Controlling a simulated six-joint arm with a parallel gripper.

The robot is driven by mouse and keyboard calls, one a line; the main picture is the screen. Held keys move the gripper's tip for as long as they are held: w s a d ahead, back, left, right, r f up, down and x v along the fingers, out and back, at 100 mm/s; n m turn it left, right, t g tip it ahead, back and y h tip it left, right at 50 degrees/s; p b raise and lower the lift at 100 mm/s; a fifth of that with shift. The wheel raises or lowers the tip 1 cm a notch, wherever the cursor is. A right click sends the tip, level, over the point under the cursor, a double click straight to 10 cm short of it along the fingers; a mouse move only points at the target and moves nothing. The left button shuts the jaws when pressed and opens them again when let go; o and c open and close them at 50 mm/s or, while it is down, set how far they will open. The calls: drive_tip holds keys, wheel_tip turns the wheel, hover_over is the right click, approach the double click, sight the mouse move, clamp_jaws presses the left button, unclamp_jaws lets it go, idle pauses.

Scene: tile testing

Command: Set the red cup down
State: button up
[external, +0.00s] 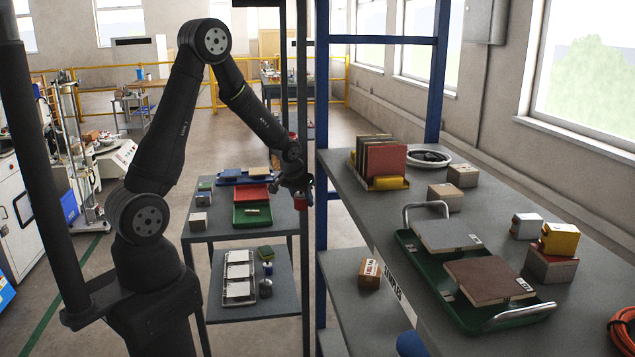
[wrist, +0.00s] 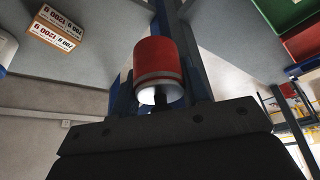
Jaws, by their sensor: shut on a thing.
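My gripper (external: 298,187) is shut on the red cup (external: 300,203). In the external view it holds the cup in the air, just right of the left-hand table and near the blue post. The cup shows small there, partly covered by the gripper. In the wrist view the red cup (wrist: 160,60) has a grey band and a pale end toward the camera. The dark gripper body (wrist: 165,135) fills the bottom of that view, and a dark finger shows by the cup's pale end.
A blue rack post (external: 322,130) stands close right of my gripper. The left table holds a red tray (external: 252,193), a green tray (external: 238,222) and small blocks. The right bench carries a green handled tray (external: 425,262) with two tiles. A labelled box (external: 370,273) sits on its lower shelf.

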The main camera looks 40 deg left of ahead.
drive_tip(key=shift+d+f, duration=0.1)
drive_tip(key=shift+f, duration=0.25)
drive_tip(key=s+a+f, duration=0.5)
drive_tip(key=a+f, duration=0.1)
drive_tip(key=a, duration=0.1)
drive_tip(key=a+r+n+y, duration=0.1)
drive_tip(key=a+r+n, duration=0.2)
drive_tip(key=a, duration=0.7)
drive_tip(key=a+r+n+y, duration=0.1)
drive_tip(key=a+r+n, duration=0.25)
drive_tip(key=a, duration=0.65)
approach(216, 213)
drive_tip(key=shift+w+f+g+y, duration=0.15)
drive_tip(key=shift+w, duration=0.4)
drive_tip(key=shift+w+f+g+y, duration=0.15)
drive_tip(key=shift+w, duration=0.4)
drive_tip(key=shift+a+f, duration=0.3)
drive_tip(key=shift+a, duration=0.2)
drive_tip(key=shift+f, duration=1.95)
drive_tip(key=shift+f, duration=0.1)
drive_tip(key=o, duration=1)
drive_tip(key=shift+o, duration=0.2)
